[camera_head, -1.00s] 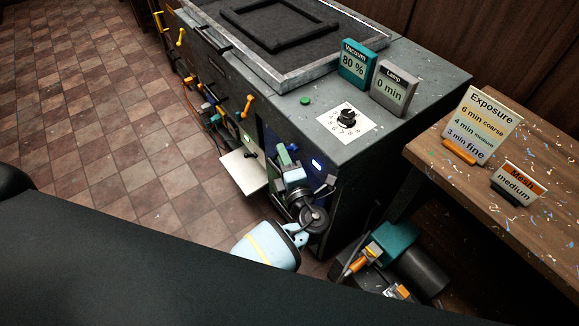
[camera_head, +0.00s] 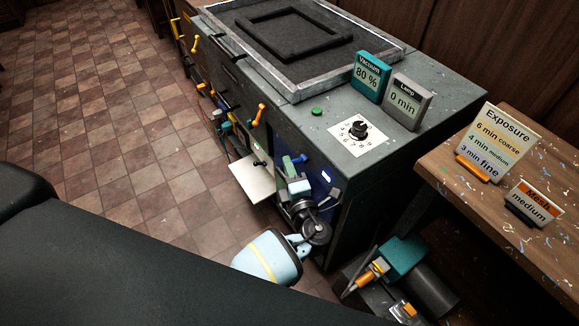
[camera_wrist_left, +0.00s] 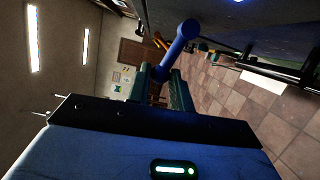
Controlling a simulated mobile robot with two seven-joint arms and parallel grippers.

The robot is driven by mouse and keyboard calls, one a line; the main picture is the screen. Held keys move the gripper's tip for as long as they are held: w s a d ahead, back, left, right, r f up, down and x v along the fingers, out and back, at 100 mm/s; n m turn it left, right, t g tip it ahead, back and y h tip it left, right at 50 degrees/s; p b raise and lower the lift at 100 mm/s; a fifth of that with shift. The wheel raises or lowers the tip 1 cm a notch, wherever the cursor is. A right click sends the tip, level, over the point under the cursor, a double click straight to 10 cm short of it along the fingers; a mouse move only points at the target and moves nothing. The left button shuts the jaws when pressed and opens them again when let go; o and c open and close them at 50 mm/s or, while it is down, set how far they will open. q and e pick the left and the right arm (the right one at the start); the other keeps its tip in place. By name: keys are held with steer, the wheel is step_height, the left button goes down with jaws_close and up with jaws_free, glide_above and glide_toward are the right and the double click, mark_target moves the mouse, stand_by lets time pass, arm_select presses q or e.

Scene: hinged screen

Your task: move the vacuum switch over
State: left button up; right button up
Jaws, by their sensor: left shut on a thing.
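A blue lever (camera_head: 301,159), which I take to be the vacuum switch, stands out from the blue front panel of the grey exposure unit. It also shows in the left wrist view (camera_wrist_left: 180,44) as a blue rod with a round end. My left gripper (camera_head: 289,166) is at this lever, its green fingers (camera_wrist_left: 161,88) closed around its lower part. The fingers hide where they touch it. A teal sign (camera_head: 369,73) on top reads Vacuum 80 %. What looks like my right gripper (camera_head: 383,289) is low at the bottom right; its jaws are unclear.
A white plate (camera_head: 252,180) sticks out left of my left gripper. A dial (camera_head: 358,131), a green button (camera_head: 317,111) and a lamp sign (camera_head: 406,101) are on top. A wooden table (camera_head: 470,212) stands right.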

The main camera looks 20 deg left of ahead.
arm_select(q)
steer(key=shift+d+f, duration=0.1)
steer(key=shift+f, duration=0.05)
steer(key=shift+s+f, duration=0.1)
steer(key=shift+f, duration=0.7)
arm_select(e)
steer(key=shift+s+f, duration=0.35)
steer(key=shift+f, duration=0.1)
arm_select(q)
steer(key=shift+f+b, duration=0.6)
steer(key=shift+f, duration=0.2)
arm_select(e)
steer(key=shift+s+f, duration=0.45)
steer(key=shift+f, duration=0.1)
arm_select(q)
steer(key=shift+w+f, duration=0.1)
steer(key=shift+w, duration=0.1)
